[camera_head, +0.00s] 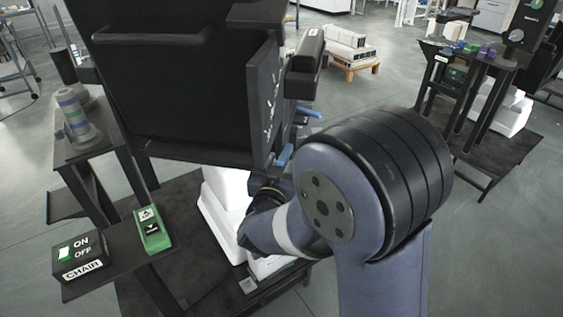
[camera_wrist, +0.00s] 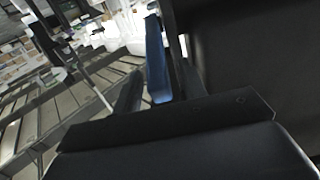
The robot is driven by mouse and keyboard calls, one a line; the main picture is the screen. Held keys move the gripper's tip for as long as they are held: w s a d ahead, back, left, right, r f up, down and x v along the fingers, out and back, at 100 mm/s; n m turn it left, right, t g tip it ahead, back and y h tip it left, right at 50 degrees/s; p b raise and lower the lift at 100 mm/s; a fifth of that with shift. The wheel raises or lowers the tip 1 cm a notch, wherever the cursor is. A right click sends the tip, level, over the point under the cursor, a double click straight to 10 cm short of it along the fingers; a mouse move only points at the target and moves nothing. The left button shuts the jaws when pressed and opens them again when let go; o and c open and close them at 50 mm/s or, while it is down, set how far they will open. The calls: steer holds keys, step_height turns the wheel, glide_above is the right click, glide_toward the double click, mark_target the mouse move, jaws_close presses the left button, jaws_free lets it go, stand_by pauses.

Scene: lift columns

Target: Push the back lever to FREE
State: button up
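In the head view two blue levers show at the right side of the black chair-like unit: one farther back (camera_head: 310,113) and one nearer (camera_head: 284,156), close to my wrist. No FREE marking can be read. In the wrist view a blue lever (camera_wrist: 157,62) stands between the two dark fingers of my gripper (camera_wrist: 161,82). The fingers are parted, with the lever's near end between them. Whether a finger touches it is hard to tell. I cannot tell for sure which lever this is. In the head view my fingers are hidden behind my arm and the unit.
The black unit (camera_head: 185,95) rises close left of my arm on a white column (camera_head: 226,190). A CHAIR ON/OFF box (camera_head: 80,258) and a green switch box (camera_head: 152,230) sit on a shelf at the left. Open floor lies to the right, before another black workstation (camera_head: 470,62).

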steer(key=shift+c, duration=0.3)
jaws_close()
stand_by(0.3)
